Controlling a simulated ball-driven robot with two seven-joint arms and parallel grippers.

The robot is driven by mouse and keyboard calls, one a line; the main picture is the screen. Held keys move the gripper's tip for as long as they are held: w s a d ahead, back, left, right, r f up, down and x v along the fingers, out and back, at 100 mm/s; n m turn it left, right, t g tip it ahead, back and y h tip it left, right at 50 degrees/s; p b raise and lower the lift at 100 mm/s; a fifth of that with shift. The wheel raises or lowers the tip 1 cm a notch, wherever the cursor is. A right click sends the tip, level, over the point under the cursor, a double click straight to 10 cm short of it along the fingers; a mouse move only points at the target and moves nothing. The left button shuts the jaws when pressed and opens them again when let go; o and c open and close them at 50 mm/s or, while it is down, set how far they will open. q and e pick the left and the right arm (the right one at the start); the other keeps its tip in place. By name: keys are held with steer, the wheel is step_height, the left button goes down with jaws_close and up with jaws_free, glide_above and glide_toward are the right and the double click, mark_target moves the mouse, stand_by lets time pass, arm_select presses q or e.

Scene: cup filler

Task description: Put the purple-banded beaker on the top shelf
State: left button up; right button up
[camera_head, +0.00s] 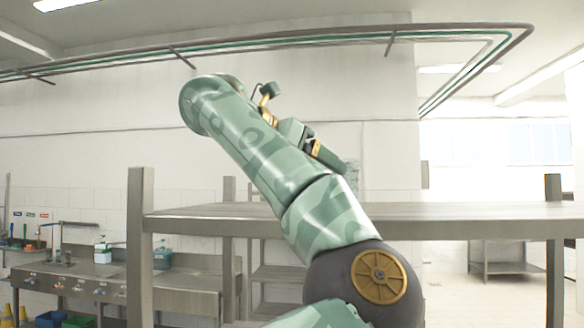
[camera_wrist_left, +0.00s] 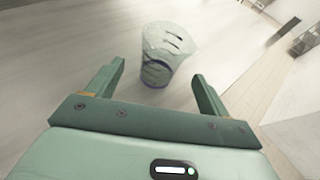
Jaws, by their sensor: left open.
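A clear beaker (camera_wrist_left: 166,48) with dark markings and a purple-blue band near its base stands on a pale grey surface in the left wrist view. My left gripper (camera_wrist_left: 158,71) is open, with one finger on each side of the near end of the beaker. I see a gap between each finger and the beaker, and nothing is gripped. In the head view my left arm is raised across the middle, and the gripper (camera_head: 322,152) is mostly hidden behind it. The grey metal top shelf (camera_head: 470,212) runs behind the arm. My right gripper is not seen.
Upright posts (camera_head: 140,245) and (camera_head: 554,255) rise at the shelf's ends. A sink counter (camera_head: 75,272) with bottles stands at the left. A lower rack (camera_head: 497,265) is at the back right. The shelf's right part is bare.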

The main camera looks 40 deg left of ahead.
arm_select(q)
steer(key=b+v, duration=0.1)
steer(key=v, duration=0.4)
steer(key=shift+s+r, duration=0.15)
steer(key=shift+s, duration=0.15)
